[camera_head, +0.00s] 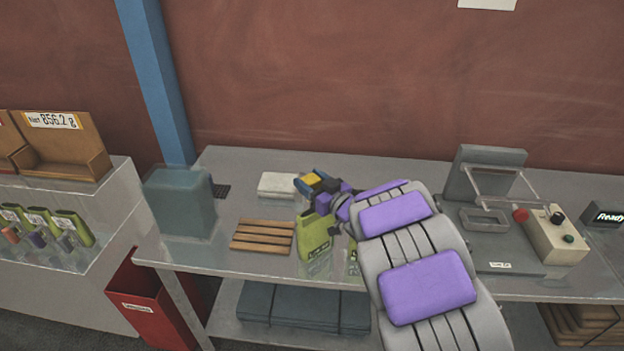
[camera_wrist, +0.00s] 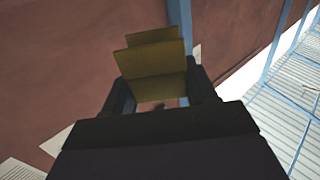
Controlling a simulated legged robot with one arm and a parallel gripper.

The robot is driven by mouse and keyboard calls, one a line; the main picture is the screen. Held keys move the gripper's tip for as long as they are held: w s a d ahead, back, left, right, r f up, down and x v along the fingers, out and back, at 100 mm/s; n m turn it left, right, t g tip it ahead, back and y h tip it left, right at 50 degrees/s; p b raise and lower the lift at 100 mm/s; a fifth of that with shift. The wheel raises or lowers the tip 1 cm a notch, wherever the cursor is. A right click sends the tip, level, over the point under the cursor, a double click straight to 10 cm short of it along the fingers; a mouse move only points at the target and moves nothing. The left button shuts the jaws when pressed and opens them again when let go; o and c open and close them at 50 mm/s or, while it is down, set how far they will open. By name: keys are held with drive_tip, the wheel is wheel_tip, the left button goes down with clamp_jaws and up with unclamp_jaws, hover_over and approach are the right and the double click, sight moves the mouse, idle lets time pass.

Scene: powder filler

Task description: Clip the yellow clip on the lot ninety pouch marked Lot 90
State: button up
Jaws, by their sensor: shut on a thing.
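My gripper (camera_head: 308,187) is shut on the yellow clip (camera_head: 312,179), above the metal table and close over a green pouch. The clip also shows between the fingers in the wrist view (camera_wrist: 155,68). The green pouch (camera_head: 315,236) stands upright on the table just below my gripper, with a dark label too small to read. A second green pouch (camera_head: 352,262) is mostly hidden behind my arm. I cannot tell which pouch is Lot 90, nor whether the clip touches one.
A wooden slatted rack (camera_head: 262,237) lies left of the pouches, a white pad (camera_head: 278,185) behind. A grey-green box (camera_head: 180,203) stands at the table's left. A sealing machine (camera_head: 490,195) and control box (camera_head: 556,238) stand at right. A red bin (camera_head: 145,305) is below left.

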drive_tip(key=d, duration=0.1)
drive_tip(key=d+f, duration=0.1)
drive_tip(key=d, duration=0.1)
drive_tip(key=shift+d+f, duration=0.15)
drive_tip(key=shift+d, duration=0.05)
drive_tip(key=shift+f+b, duration=0.2)
drive_tip(key=shift+b, duration=0.1)
drive_tip(key=shift+a+f, duration=0.2)
drive_tip(key=shift+f, duration=0.05)
drive_tip(key=shift+a+f, duration=0.35)
drive_tip(key=shift+a, duration=0.2)
drive_tip(key=shift+a+f, duration=0.35)
drive_tip(key=shift+a, duration=0.2)
drive_tip(key=shift+f+b, duration=0.2)
drive_tip(key=shift+b, duration=0.1)
drive_tip(key=shift+d+f, duration=0.25)
drive_tip(key=shift+d, duration=0.35)
drive_tip(key=shift+d+f, duration=0.25)
drive_tip(key=shift+d, duration=0.3)
drive_tip(key=shift+a+f, duration=0.2)
drive_tip(key=shift+f, duration=0.1)
drive_tip(key=shift+s+a+f, duration=0.1)
drive_tip(key=shift+a+f, duration=0.2)
drive_tip(key=shift+a, duration=0.3)
drive_tip(key=shift+c, duration=0.9)
drive_tip(key=shift+d+f, duration=0.1)
drive_tip(key=shift+d, duration=0.05)
drive_tip(key=shift+c, duration=1.1)
drive_tip(key=shift+d+b, duration=0.3)
